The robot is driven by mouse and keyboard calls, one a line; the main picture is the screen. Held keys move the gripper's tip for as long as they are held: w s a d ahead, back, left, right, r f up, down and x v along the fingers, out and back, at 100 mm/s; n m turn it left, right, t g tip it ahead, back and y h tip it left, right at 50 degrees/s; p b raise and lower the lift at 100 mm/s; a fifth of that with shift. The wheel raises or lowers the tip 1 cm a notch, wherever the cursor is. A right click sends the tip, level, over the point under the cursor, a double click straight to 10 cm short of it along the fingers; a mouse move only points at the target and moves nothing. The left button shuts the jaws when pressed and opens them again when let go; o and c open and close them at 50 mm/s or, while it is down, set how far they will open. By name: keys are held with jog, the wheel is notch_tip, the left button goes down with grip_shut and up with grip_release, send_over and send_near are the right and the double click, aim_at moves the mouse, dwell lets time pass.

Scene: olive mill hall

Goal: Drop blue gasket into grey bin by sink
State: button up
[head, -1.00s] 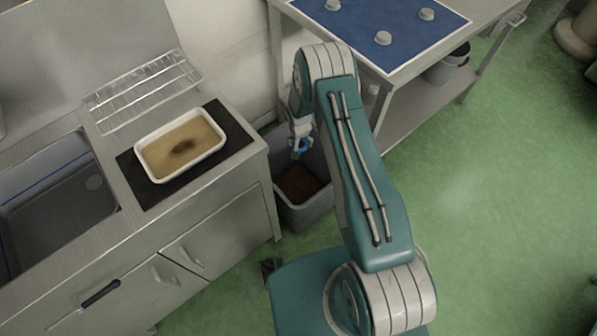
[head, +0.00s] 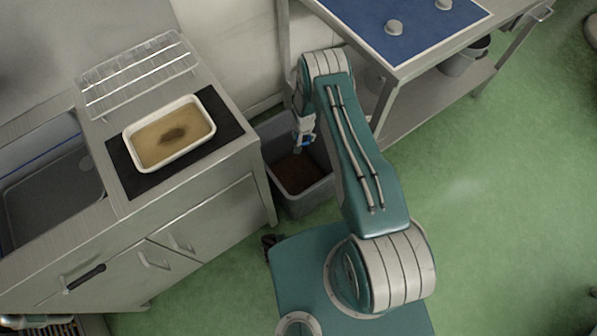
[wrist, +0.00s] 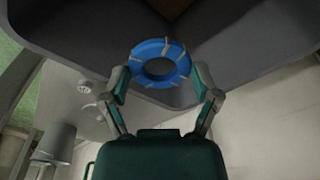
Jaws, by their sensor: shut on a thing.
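The blue gasket (wrist: 160,63) is a ring with a few pale marks, held between the two fingers of my gripper (wrist: 160,80) in the wrist view. In the head view only a small blue part of it (head: 306,141) shows below my gripper (head: 304,134). The grey bin (head: 301,203) stands on the floor between the sink counter and the table, with brown matter at its bottom. My gripper and the gasket appear over the bin's opening in the head view. The exact height above the rim is hard to tell.
The sink (head: 50,190) is set in the metal counter at left. A white tray with brownish contents (head: 201,141) sits on a black mat (head: 233,108) beside a wire rack (head: 137,75). A blue-topped table (head: 430,28) stands at right, with a pot (head: 457,66) on its lower shelf.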

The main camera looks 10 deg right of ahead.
jog(key=shift+a+f, duration=0.2)
jog(key=shift+f, duration=0.1)
jog(key=o, duration=0.7)
jog(key=shift+a, duration=0.15)
jog(key=shift+d, duration=0.25)
jog(key=r, duration=0.8)
jog(key=s+r, duration=0.1)
jog(key=r, duration=0.2)
jog(key=shift+s+a+r, duration=0.1)
jog(key=shift+a+r, duration=0.25)
jog(key=shift+r, duration=0.05)
